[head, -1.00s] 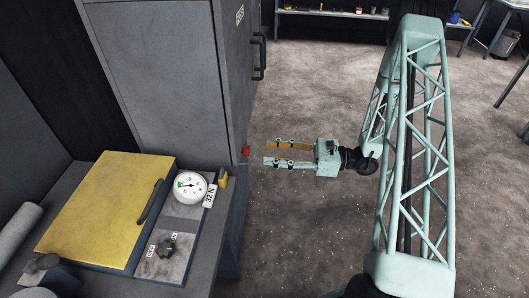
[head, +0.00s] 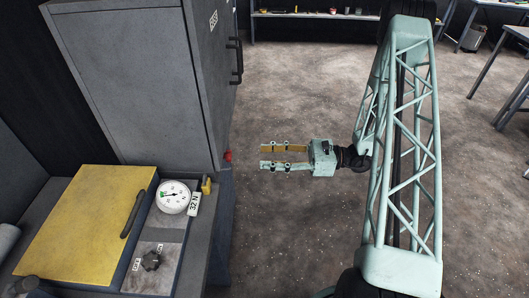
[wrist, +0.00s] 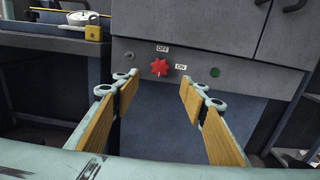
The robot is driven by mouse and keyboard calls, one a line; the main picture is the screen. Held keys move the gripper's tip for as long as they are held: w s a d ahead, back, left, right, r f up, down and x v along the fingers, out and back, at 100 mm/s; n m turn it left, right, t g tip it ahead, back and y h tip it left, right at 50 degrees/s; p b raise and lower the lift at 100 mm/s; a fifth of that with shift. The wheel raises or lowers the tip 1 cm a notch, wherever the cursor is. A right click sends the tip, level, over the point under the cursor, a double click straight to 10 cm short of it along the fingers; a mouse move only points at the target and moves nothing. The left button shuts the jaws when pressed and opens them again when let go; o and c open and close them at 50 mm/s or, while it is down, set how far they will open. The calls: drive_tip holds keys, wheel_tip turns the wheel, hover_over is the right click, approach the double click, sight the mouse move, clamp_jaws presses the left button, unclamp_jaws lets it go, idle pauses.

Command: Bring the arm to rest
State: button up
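My gripper (head: 266,157) is open and empty, held in the air to the right of the grey cabinet (head: 135,80). Its two pale green fingers with tan pads lie apart and point left. In the wrist view my gripper (wrist: 158,95) frames a red star-shaped knob (wrist: 159,67) on the cabinet's lower panel, with OFF and ON labels above and beside it. The knob also shows as a small red spot in the head view (head: 228,155), just ahead of the fingertips with a gap between.
Left of my arm stands a bench with a yellow lid (head: 85,220), a round dial gauge (head: 173,196), a 32 N tag (head: 194,203) and a dark knob (head: 151,260). A shelf (head: 315,15) runs along the back. Open floor (head: 300,230) lies below my gripper.

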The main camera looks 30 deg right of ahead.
drive_tip(key=shift+a+r, duration=0.1)
drive_tip(key=shift+r, duration=0.05)
drive_tip(key=s+a+r+n+g+h, duration=0.2)
drive_tip(key=s+a+r+n+g, duration=0.4)
drive_tip(key=r, duration=0.5)
drive_tip(key=s+a+r+n+g+h, duration=0.2)
drive_tip(key=s+a+r+n+g, duration=0.2)
drive_tip(key=s+a+r+n, duration=0.5)
drive_tip(key=s+d+r+n+t+h, duration=0.1)
drive_tip(key=s+r+n+t+h, duration=0.2)
drive_tip(key=s+r+h, duration=0.3)
drive_tip(key=s+d+r+n+t+h, duration=0.2)
drive_tip(key=s+r+n+h, duration=0.3)
drive_tip(key=s+r, duration=0.8)
drive_tip(key=shift+s+d+t+h, duration=0.3)
drive_tip(key=shift+s+t+h, duration=0.1)
drive_tip(key=shift+h, duration=0.1)
idle(1.3)
idle(1.3)
